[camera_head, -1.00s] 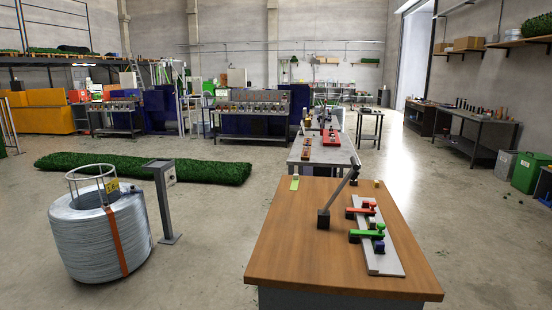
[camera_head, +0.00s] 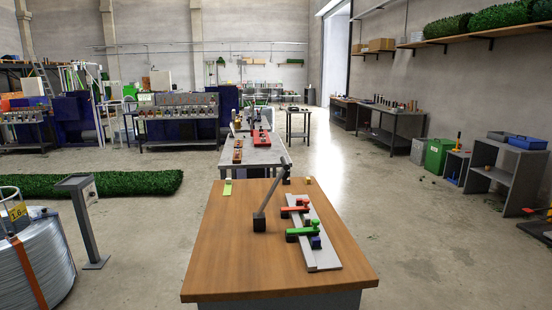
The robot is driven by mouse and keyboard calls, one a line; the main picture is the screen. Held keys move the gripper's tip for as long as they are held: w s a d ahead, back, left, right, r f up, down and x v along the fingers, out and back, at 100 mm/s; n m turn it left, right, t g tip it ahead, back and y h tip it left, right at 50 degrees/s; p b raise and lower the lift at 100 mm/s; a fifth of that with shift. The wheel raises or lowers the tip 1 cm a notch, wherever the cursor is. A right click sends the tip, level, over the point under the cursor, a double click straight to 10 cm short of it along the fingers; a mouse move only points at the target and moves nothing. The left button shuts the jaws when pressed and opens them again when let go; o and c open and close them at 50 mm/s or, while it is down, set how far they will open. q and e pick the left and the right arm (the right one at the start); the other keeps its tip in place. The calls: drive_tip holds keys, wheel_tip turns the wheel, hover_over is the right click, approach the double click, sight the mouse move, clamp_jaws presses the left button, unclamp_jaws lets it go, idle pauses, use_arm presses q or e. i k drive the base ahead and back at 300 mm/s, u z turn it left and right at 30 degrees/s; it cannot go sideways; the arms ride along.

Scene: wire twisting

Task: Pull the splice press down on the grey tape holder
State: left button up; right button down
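A wooden-topped table (camera_head: 232,262) stands ahead of me. On it a grey lever (camera_head: 271,188) rises at a tilt from a dark block (camera_head: 259,222), leaning up to the right. Beside it a light grey plate (camera_head: 322,258) carries a red clamp-like piece (camera_head: 297,209) and a green one (camera_head: 303,231), with a small dark blue block (camera_head: 316,243) by the green one. I cannot tell which of these is the splice press or the grey tape holder. Neither of my grippers is in view.
A wire coil (camera_head: 45,262) and a grey post stand (camera_head: 84,220) are at the left, before a green turf roll (camera_head: 125,184). Another workbench (camera_head: 250,157) stands behind the table. Open floor (camera_head: 420,250) lies to the right, with grey shelving (camera_head: 505,175) beyond.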

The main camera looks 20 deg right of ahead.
sight(285, 172)
drive_tip(key=i, duration=0.9)
